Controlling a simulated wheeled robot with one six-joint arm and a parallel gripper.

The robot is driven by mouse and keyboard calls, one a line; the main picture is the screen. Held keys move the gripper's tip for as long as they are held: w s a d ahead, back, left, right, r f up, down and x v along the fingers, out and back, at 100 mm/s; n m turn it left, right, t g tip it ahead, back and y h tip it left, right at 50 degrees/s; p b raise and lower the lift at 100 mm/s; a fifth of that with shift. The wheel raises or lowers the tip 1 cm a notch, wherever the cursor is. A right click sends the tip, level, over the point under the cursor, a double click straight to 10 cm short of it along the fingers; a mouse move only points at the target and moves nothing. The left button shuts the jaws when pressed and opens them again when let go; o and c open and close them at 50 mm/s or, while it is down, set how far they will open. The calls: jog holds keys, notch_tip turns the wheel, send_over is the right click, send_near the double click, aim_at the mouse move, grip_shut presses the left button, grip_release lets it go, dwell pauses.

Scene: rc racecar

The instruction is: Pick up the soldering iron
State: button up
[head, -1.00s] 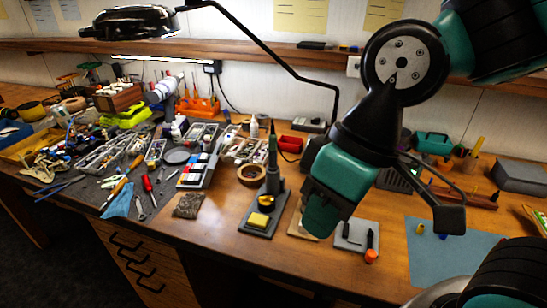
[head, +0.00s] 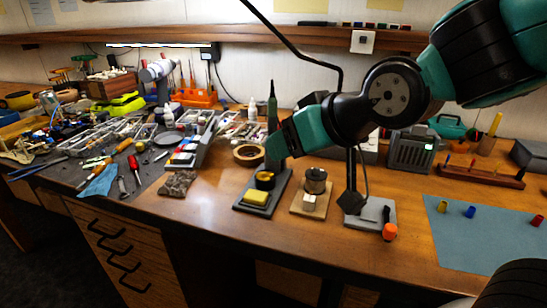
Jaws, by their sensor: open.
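The soldering iron (head: 272,97) stands upright in its holder, its dark green tapered handle pointing up. The dark stand base (head: 246,208) holds a yellow sponge (head: 256,197) and a round yellow-rimmed cup (head: 265,180). My gripper (head: 279,142), teal and black, reaches in from the right at the iron's height. It is open and overlaps the iron's lower part in the picture, hiding much of the holder. Whether the jaws are around the iron or in front of it, I cannot tell.
A tape roll (head: 248,154) lies left of the stand. Right of it are a spool (head: 315,178) on a wooden block and a grey plate (head: 371,221) with an orange-tipped tool. A blue mat (head: 480,240) lies at right. Tools crowd the left; the front middle is clear.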

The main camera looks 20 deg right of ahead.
jog(key=w+d+f+m+t+h+b, duration=0.2)
jog(key=w+d+f+t+b, duration=0.2)
jog(key=w+d+t+b, duration=0.4)
jog(key=p, duration=0.8)
send_near(275, 111)
jog(key=shift+w+a+f+p, duration=0.1)
jog(key=shift+w+a+p, duration=0.2)
jog(key=shift+w+p, duration=1.35)
jog(key=shift+w+a+f+p, duration=0.1)
jog(key=shift+w+a+p, duration=0.4)
jog(key=shift+w, duration=2.1)
jog(key=shift+w+a+f+p, duration=0.15)
jog(key=shift+w+p, duration=1.05)
jog(key=shift+w, duration=0.95)
jog(key=shift+r, duration=0.15)
jog(key=c, duration=1)
jog(key=shift+o, duration=0.2)
